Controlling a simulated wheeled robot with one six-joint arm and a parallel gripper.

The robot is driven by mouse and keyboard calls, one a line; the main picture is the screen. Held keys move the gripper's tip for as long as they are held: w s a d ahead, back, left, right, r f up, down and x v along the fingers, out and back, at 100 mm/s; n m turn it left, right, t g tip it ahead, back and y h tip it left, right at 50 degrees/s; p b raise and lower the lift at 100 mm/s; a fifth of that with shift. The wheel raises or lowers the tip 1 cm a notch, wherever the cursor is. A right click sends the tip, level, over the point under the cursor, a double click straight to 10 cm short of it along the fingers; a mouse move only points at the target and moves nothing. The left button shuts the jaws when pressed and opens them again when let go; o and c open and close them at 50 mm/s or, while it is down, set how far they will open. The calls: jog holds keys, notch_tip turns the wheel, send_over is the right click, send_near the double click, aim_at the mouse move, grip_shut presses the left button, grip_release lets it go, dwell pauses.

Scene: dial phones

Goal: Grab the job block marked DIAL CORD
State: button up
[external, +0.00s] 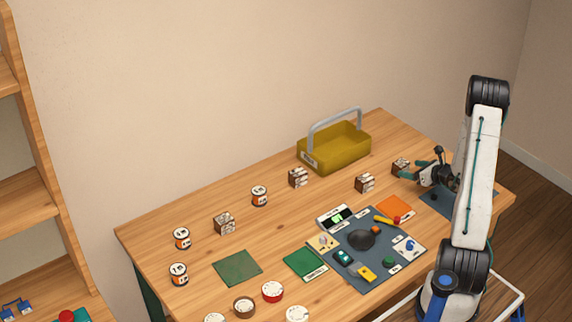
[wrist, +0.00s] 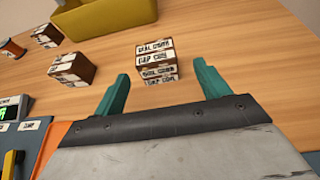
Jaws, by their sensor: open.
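A dark brown block with white label strips (wrist: 157,62) stands on the table straight ahead of my gripper. Its upper strip appears to read DIAL CORD; the lower lettering is hard to read. In the external view this block (external: 400,166) is at the table's right, just left of the fingers. My gripper (wrist: 161,70) is open and empty, with teal fingers apart to the left and right of the block in the wrist view. The block looks just beyond the fingertips, and I see no contact. In the external view my gripper (external: 421,164) is low over the table.
A similar labelled block (wrist: 72,69) stands to the left, also seen in the external view (external: 365,183). Another block (wrist: 46,36) is farther left. A yellow tray (external: 334,157) with a grey handle stands behind. A dark mat (external: 345,277) with small parts lies nearer the front.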

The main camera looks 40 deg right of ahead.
aim_at(405, 169)
jog(key=x, duration=0.6)
jog(key=shift+a+f, duration=0.1)
jog(key=shift+s, duration=0.1)
jog(key=c, duration=1.1)
